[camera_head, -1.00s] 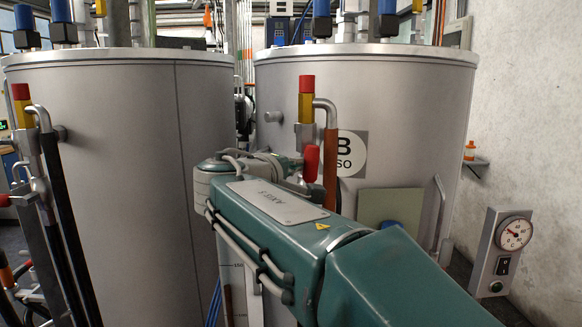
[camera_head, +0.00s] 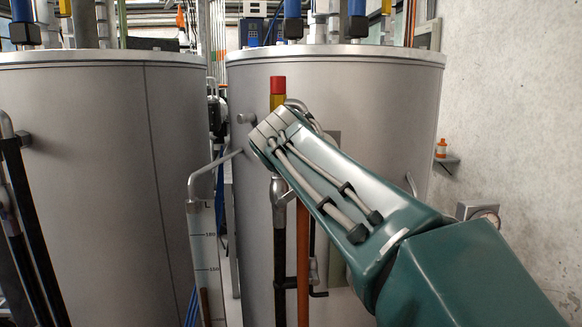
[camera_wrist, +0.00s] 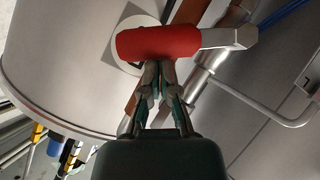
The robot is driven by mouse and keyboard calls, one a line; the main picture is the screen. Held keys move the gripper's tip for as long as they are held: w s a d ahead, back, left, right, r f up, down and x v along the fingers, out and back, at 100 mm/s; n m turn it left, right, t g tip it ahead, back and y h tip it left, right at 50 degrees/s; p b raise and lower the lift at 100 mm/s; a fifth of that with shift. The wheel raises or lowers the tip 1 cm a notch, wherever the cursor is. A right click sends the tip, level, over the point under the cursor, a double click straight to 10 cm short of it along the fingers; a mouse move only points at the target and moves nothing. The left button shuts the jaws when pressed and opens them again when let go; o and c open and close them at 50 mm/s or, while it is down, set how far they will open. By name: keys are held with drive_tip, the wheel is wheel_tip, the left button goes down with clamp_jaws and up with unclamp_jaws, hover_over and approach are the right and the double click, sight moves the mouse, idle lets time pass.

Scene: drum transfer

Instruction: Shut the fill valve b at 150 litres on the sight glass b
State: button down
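The red handle of fill valve b (camera_wrist: 160,42) lies across the upper middle of the wrist view, on a metal stem. My gripper (camera_wrist: 159,66) has its fingers close together, tips at the handle's lower edge; it does not appear to wrap the handle. In the head view my arm hides the handle and gripper. Sight glass b (camera_head: 207,255) stands left of tank B (camera_head: 340,90) with a white scale. A brown column (camera_head: 204,306) shows low in it, its top below the lower visible mark, which seems to read 150; the numerals are small.
Another large grey tank (camera_head: 90,170) fills the left. An orange-brown pipe (camera_head: 303,260) and a dark pipe run down tank B's front. A bent metal pipe (camera_head: 212,166) rises from the sight glass. A gauge box (camera_head: 480,212) is partly behind my arm.

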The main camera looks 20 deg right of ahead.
drive_tip(key=shift+s+d+f+m+y, duration=0.25)
drive_tip(key=shift+d+f+m+y, duration=0.45)
drive_tip(key=shift+f, duration=0.25)
drive_tip(key=shift+s+d+f+m+y, duration=0.25)
drive_tip(key=shift+d+f+m+y, duration=0.2)
drive_tip(key=shift+d+f, duration=0.45)
drive_tip(key=shift+f, duration=0.15)
drive_tip(key=d+r+v, duration=0.1)
drive_tip(key=r+v, duration=0.1)
drive_tip(key=v, duration=1.1)
drive_tip(key=shift+w+d, duration=0.4)
drive_tip(key=shift+w, duration=0.05)
